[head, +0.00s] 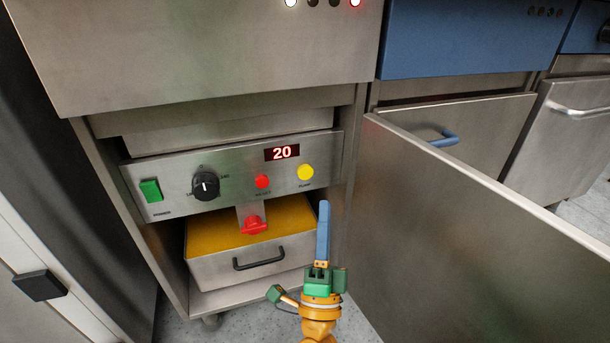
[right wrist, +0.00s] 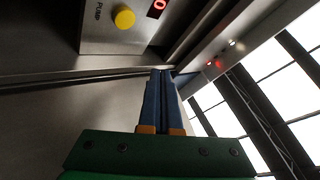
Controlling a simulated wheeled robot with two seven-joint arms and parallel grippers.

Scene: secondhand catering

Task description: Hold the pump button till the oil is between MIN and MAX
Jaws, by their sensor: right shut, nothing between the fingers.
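The yellow pump button (head: 305,172) is at the right end of the fryer's control panel (head: 230,196). It also shows in the right wrist view (right wrist: 124,18), beside the word PUMP. My right gripper (head: 324,207) is shut and empty, its blue fingers pointing up, just below and to the right of the button in the head view. In the right wrist view its fingertips (right wrist: 162,74) are apart from the button. The red display (head: 282,152) reads 20. Yellow oil fills the drawer pan (head: 250,266) under the panel. No MIN or MAX marks can be made out. My left gripper is not in view.
The panel also has a green switch (head: 150,190), a black dial (head: 205,185) and a red button (head: 262,181). A red valve handle (head: 254,224) sits above the pan. An open steel door (head: 470,220) stands right of my gripper.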

